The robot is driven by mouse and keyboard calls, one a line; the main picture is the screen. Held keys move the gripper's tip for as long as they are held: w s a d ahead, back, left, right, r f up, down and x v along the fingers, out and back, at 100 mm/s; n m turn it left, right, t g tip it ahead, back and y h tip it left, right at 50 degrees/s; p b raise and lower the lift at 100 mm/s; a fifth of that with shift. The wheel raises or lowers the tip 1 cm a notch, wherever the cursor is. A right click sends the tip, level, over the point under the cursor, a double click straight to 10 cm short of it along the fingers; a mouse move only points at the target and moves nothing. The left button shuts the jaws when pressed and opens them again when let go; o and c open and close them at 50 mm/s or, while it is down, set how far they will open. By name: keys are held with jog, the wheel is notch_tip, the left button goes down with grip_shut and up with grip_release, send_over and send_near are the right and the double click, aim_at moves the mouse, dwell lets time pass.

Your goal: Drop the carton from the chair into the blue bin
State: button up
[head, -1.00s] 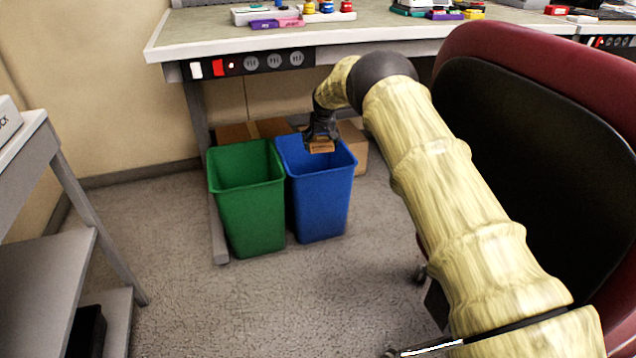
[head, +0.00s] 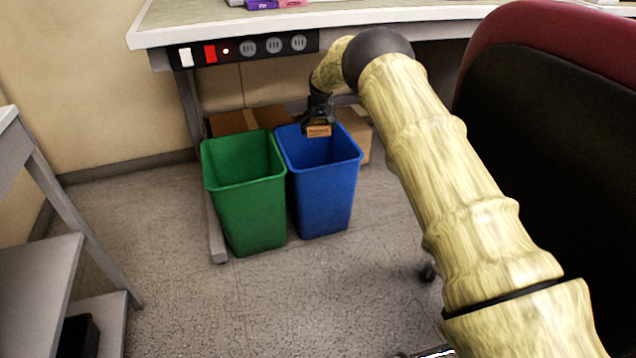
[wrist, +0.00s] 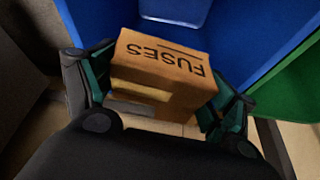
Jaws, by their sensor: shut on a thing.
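A small brown carton (head: 318,130) is held in my gripper (head: 318,121) at the mouth of the blue bin (head: 324,197). In the wrist view the carton (wrist: 165,75) is marked "FUSES" and sits between the two fingers of my gripper (wrist: 158,100), which are shut on it. The blue bin (wrist: 113,22) shows beyond the carton, its inside partly hidden by it. In the head view the carton is over the bin's opening, towards its back; how far above the rim it is I cannot tell exactly.
A green bin (head: 245,205) stands against the left side of the blue bin. Cardboard boxes (head: 231,124) lie behind the bins, under the workbench (head: 330,19). A red and black chair (head: 550,130) is at the right. A grey shelf unit (head: 35,270) stands at the left.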

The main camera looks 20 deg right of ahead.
aim_at(318, 125)
jog(key=shift+f+b, duration=1.1)
jog(key=shift+f, duration=0.85)
jog(key=shift+a, duration=0.1)
jog(key=o, duration=0.7)
jog(key=shift+v, duration=3.8)
